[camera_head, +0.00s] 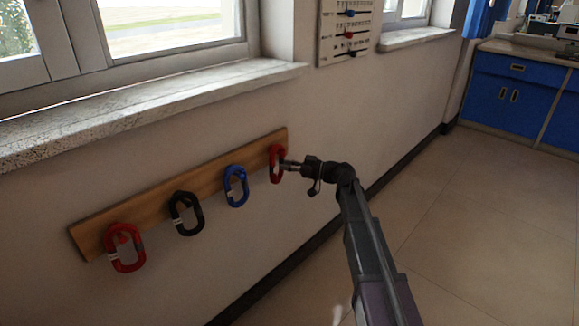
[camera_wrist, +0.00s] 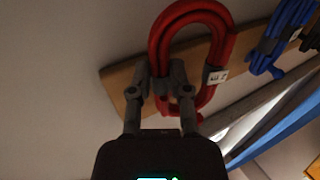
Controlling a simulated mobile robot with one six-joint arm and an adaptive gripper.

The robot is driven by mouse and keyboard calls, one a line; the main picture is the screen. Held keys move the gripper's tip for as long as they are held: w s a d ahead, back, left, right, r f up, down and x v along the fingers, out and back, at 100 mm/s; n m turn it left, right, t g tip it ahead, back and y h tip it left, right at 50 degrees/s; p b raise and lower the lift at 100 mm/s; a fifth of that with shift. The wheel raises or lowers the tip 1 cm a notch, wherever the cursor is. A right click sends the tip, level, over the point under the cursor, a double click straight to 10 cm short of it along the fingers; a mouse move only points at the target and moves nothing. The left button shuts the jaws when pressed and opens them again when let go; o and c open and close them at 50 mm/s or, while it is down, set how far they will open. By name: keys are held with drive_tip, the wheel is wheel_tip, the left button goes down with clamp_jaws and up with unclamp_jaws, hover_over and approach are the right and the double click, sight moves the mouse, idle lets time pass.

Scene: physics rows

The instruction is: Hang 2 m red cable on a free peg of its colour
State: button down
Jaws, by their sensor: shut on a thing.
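My gripper (camera_head: 290,165) is at the right end of a wooden peg board (camera_head: 155,208) on the wall. It is shut on a red cable coil (camera_head: 276,163), which is in front of the board's right end. In the wrist view the fingers (camera_wrist: 161,84) close on one strand of this red coil (camera_wrist: 225,48), and a white label (camera_wrist: 217,77) shows on its other side. The label's text is too small to read surely. The peg behind the coil is hidden, so I cannot tell whether the coil rests on it. A second red coil (camera_head: 125,262) hangs at the board's left end.
A black coil (camera_head: 175,216) and a blue coil (camera_head: 230,188) hang between the two red ones. A window sill (camera_head: 150,105) juts out above the board. A panel with small coloured items (camera_head: 346,30) is further right. The floor at right is clear up to blue cabinets (camera_head: 490,98).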

drive_tip(key=c, duration=0.5)
unclamp_jaws()
drive_tip(key=shift+d, duration=0.1)
drive_tip(key=s+d, duration=0.2)
drive_tip(key=d, duration=0.9)
drive_tip(key=shift+s+d, duration=0.2)
drive_tip(key=shift+d, duration=0.1)
